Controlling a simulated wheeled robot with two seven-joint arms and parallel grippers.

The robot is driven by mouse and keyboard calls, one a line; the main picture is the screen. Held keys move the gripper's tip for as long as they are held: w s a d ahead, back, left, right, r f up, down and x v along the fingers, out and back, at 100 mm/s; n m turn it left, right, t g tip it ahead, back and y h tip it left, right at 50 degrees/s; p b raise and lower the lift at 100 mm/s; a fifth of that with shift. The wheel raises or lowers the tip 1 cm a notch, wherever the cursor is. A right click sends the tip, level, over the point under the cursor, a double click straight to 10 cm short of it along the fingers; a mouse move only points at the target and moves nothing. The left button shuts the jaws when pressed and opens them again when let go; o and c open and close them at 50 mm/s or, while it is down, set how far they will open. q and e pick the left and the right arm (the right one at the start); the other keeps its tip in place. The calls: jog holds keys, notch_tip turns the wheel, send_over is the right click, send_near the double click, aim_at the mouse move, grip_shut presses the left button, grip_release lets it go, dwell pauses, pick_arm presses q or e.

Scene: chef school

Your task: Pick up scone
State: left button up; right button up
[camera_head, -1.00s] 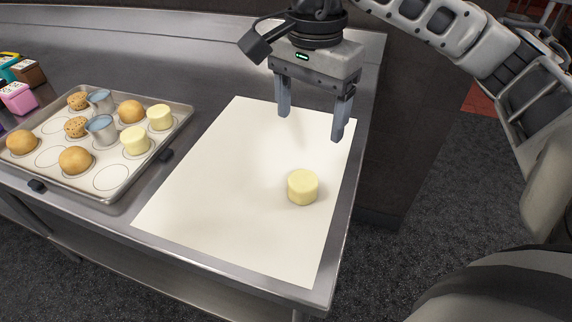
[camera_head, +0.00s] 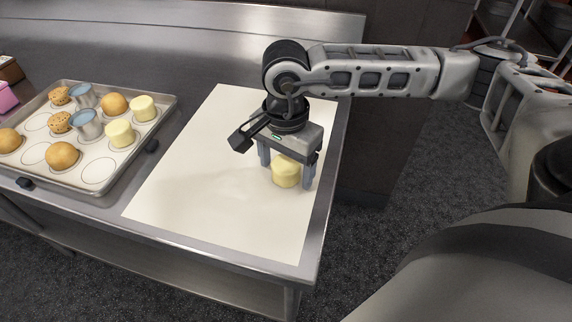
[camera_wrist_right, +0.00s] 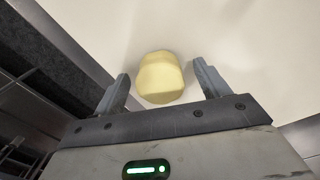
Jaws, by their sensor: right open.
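A pale yellow, round scone (camera_head: 286,172) stands on the white sheet (camera_head: 190,190) at the right end of the counter. My right gripper (camera_head: 286,178) points down over it, open, with one finger on each side of the scone. In the right wrist view the scone (camera_wrist_right: 160,78) shows between the two open fingertips of my gripper (camera_wrist_right: 163,84), with a gap on each side. Two similar pale scones (camera_head: 143,108) sit on the baking tray at the left. My left gripper is not in view.
The metal baking tray (camera_head: 100,192) on the left holds brown buns (camera_head: 62,155), speckled pieces (camera_head: 59,122) and metal cups (camera_head: 88,124). The sheet left of my gripper is bare. The counter's right edge (camera_head: 322,225) is close to the gripper. Pink and brown boxes stand at the far left.

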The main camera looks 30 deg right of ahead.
jog(key=shift+f, duration=0.2)
jog(key=shift+c, duration=0.3)
jog(key=c, duration=1)
jog(key=shift+r, duration=0.1)
